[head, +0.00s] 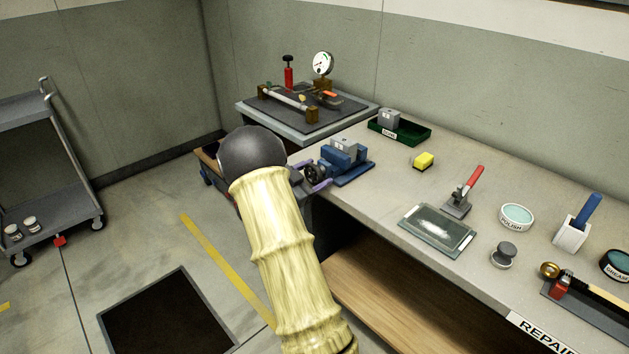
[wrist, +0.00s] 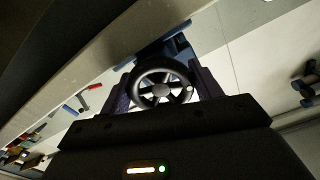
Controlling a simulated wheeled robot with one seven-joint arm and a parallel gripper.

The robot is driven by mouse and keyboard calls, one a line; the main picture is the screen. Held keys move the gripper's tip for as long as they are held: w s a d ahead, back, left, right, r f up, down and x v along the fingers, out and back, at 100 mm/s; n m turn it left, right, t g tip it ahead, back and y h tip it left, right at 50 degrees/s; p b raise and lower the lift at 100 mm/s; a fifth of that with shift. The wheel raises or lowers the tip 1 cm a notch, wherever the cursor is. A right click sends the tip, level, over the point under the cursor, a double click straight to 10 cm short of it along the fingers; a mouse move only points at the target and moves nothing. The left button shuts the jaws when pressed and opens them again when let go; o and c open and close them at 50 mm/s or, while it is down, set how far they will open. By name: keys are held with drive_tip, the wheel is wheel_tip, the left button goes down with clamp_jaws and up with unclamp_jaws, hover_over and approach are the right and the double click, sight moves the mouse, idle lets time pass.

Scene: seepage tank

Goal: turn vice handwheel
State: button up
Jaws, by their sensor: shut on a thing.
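The blue vice (head: 343,160) sits at the far left end of the workbench, with a grey block in its jaws. Its black handwheel (head: 312,174) faces left, toward my gripper. In the wrist view the spoked handwheel (wrist: 161,88) lies between the two fingers. My gripper (head: 309,180) is at the handwheel, with its purple-tinted fingers on either side of the rim, and it is shut on the wheel. In the wrist view my gripper (wrist: 160,95) shows both fingers flanking the rim. My arm hides part of the bench's front edge in the head view.
A green tray (head: 410,135) and a yellow sponge (head: 423,161) lie right of the vice. A gauge stand occupies the far table (head: 330,126). Floor left is mostly open.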

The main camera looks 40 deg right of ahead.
drive_tip(key=shift+m, duration=0.3)
drive_tip(key=o, duration=1)
drive_tip(key=shift+a, duration=0.1)
drive_tip(key=s+a, duration=0.1)
drive_tip(key=a, duration=1.6)
drive_tip(key=shift+s+a, duration=0.15)
